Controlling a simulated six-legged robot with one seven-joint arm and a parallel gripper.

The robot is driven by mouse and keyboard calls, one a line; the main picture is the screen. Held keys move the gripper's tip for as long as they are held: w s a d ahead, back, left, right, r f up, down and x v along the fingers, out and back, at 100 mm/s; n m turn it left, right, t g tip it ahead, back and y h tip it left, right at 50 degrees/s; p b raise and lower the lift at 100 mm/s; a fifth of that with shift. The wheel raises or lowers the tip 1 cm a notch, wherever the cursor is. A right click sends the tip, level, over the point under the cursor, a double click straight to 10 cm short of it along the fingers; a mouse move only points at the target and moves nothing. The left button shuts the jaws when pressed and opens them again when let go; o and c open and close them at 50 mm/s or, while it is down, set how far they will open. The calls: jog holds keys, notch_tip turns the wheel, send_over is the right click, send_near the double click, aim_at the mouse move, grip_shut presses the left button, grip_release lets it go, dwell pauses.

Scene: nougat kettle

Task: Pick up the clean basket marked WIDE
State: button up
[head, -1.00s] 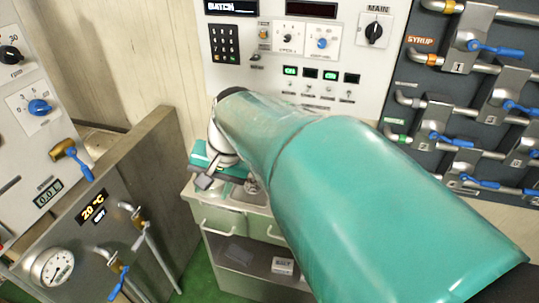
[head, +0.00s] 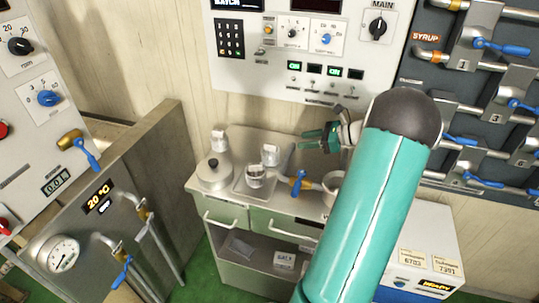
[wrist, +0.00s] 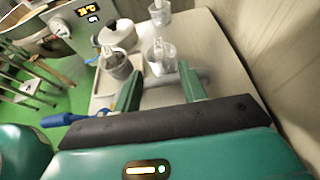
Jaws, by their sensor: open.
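Several small basket-like vessels stand on the counter (head: 225,198). A pale one with a white tag (head: 270,155) is at the back middle and shows clear-looking in the wrist view (wrist: 162,57). Another pale one (head: 219,141) is at the back left, also in the wrist view (wrist: 160,14). A grey one (head: 255,178) with darker contents sits on a tray, also in the wrist view (wrist: 116,67). I cannot read WIDE on any. My gripper (head: 318,138) is open and empty above the counter's right part. Its fingers (wrist: 160,86) point toward the back-middle vessel, apart from it.
A lidded pot (head: 214,175) stands at the counter's left. The control panel (head: 290,60) rises behind. A steel cabinet (head: 135,215) stands left.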

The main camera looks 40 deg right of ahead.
aim_at(272, 144)
jog(key=x, duration=1.3)
jog(key=shift+w+a+f, duration=0.15)
jog(key=shift+a, duration=0.1)
grip_shut()
